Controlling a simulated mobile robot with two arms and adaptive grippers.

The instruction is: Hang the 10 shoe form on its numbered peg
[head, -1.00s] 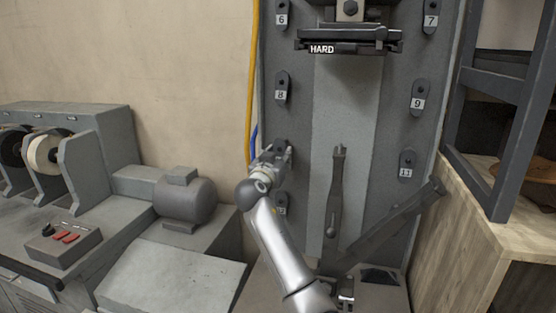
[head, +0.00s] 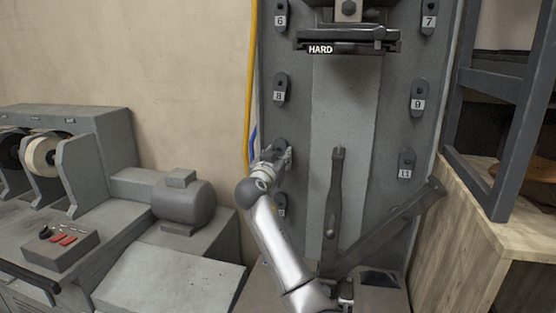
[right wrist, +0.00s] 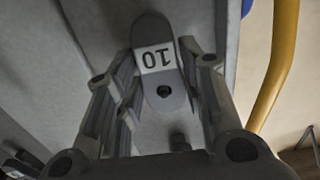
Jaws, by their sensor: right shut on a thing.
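The 10 shoe form (right wrist: 144,32) is a grey rounded plate with a white label reading 10, upside down in the right wrist view. It lies between the fingers of my right gripper (right wrist: 157,88), which is shut on it. A dark round spot shows near the form's end; I cannot tell whether it is a hole or a peg tip. In the head view my right gripper (head: 284,157) is at the left column of the grey machine panel (head: 297,120), below form 8. The form is mostly hidden there, and its contact with a peg cannot be made out. My left gripper is not in view.
Forms 6 (head: 281,16) and 8 (head: 280,88) hang above my gripper, with another form (head: 281,207) below. Forms 7 (head: 429,18), 9 (head: 418,95) and 11 (head: 406,164) hang at right. A yellow pipe (head: 250,80) runs along the panel's left edge.

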